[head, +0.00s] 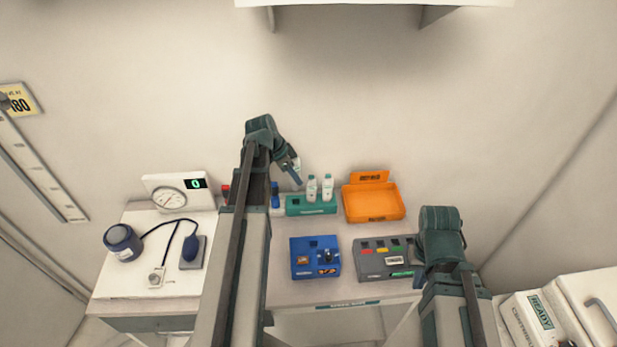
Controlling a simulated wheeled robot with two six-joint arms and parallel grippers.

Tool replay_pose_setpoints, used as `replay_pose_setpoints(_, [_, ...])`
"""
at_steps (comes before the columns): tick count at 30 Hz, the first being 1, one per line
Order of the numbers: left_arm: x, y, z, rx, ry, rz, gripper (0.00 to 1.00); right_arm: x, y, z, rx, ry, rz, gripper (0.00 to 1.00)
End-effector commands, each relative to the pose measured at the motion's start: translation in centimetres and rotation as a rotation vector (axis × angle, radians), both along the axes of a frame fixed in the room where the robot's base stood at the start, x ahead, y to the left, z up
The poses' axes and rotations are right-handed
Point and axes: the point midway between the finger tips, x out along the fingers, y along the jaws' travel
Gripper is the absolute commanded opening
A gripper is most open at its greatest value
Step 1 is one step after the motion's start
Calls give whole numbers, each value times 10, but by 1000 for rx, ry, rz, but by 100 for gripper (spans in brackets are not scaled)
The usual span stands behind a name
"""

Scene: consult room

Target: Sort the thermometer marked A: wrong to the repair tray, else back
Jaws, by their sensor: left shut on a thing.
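My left gripper (292,172) is raised above the back of the table, left of the teal rack. It is shut on a small pale thing, mostly hidden by the fingers; it may be a thermometer, and I cannot read a mark on it. Two white thermometers (312,188) (328,187) stand upright in the teal rack (310,210). An orange tray (373,217) with a raised back label, too small to read, sits right of the rack. My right gripper (420,275) is low beside the grey box, its fingers mostly hidden.
A blue box (315,272) and a grey box (370,274) with coloured marks stand in front. A white scale with a dial (169,197) and a blood pressure set (123,240) are at the left. A box marked READY (538,312) is at the lower right.

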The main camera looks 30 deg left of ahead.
Motion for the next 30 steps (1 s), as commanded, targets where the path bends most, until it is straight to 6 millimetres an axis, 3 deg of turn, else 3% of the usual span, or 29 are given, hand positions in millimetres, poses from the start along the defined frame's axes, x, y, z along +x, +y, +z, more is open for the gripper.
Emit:
replay_pose_setpoints(8, [0,0,-5,0,0,0,0,0,0,-5,0,0,0,0])
replay_pose_setpoints(24, [0,-1,-44,0,0,-1,0,0,0,-44,-1,0,2,0])
replay_pose_setpoints(30, [0,-1,-49,0,0,-1,0,0,0,-49,-1,0,2,0])
